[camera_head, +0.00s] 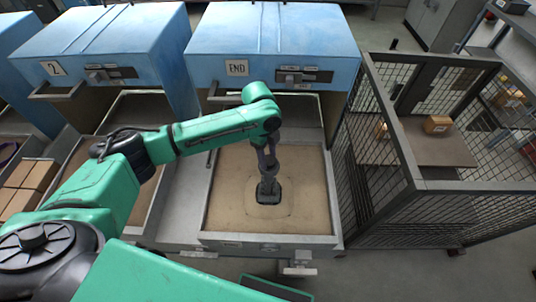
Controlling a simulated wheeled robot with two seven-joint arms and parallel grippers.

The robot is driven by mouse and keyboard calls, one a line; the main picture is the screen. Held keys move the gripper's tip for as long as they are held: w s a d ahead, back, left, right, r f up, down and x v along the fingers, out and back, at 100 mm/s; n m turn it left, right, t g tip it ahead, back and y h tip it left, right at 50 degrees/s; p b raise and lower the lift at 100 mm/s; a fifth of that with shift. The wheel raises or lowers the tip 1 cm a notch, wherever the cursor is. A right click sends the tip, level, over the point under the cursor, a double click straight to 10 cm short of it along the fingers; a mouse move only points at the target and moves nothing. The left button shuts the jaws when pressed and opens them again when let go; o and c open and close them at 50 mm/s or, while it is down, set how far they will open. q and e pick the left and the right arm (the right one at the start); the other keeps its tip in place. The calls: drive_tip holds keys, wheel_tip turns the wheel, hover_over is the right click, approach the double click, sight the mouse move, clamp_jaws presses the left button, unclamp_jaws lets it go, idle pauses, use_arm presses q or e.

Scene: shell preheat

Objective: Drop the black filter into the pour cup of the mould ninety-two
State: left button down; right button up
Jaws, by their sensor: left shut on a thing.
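My left gripper (268,183) points down over the sand-coloured bed (225,205) of an open drawer in the middle of the view. It is shut on a small dark, squarish thing, which looks like the black filter (268,197). The filter is low over the middle of the bed; I cannot tell if it touches anything. A faint ring shows in the sand around it. The pour cup is not clearly seen; the gripper and filter cover that spot. I cannot read a ninety-two here. My right gripper is out of view.
A blue cabinet (275,35) with a plate that seems to read END stands behind the drawer. Another blue cabinet (100,40) marked 2 is to its left. A dark mesh cage (420,200) stands close on the right, with a small box (437,124) inside.

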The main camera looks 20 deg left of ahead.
use_arm(q)
drive_tip(key=shift+c, duration=1)
unclamp_jaws()
wheel_tip(320, 180, up, 14)
drive_tip(key=a+b, duration=0.1)
drive_tip(key=b, duration=0.2)
drive_tip(key=shift+w+a+r, duration=0.25)
drive_tip(key=shift+a, duration=0.1)
